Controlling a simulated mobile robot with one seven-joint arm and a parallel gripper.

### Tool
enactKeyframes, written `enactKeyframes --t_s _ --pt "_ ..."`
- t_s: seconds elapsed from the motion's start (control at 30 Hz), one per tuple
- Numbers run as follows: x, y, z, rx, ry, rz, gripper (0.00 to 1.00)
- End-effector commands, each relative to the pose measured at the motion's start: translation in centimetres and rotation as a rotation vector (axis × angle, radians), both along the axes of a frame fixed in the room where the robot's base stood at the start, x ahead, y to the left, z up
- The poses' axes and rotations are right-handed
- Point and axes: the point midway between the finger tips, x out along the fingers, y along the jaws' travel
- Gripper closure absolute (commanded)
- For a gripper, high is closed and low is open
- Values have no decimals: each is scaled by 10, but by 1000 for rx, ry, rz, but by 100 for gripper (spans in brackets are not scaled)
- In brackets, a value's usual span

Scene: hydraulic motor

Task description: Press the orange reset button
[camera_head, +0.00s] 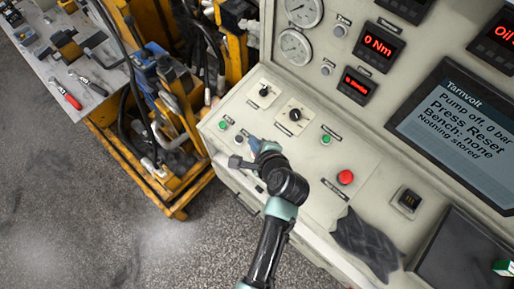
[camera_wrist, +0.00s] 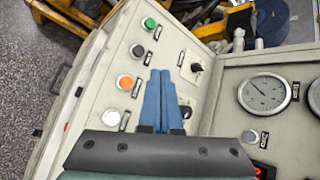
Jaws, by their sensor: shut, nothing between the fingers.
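In the wrist view the orange button (camera_wrist: 125,82) sits in a pale ring on the sloped panel. In the head view my gripper (camera_head: 254,143) is over the panel's left part and the orange button is hidden there. The green button (camera_head: 223,124) shows beyond it.
A red button (camera_head: 345,177), a second green button (camera_head: 326,139) and black knobs (camera_head: 295,114) share the panel. A dark cloth (camera_head: 366,243) lies on its front. The screen (camera_head: 460,125) reads "Pump off, 0 bar, Press Reset". A yellow cart (camera_head: 165,190) stands at left.

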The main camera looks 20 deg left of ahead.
Motion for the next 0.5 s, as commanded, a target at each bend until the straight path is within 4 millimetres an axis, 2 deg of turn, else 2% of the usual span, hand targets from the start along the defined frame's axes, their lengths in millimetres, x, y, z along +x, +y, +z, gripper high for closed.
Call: enactKeyframes --t_s 0.27,0.5 --pt "1 0 -4 -2 -2 0 100" --pt "3 -1 -24 -2 -2 0 100"
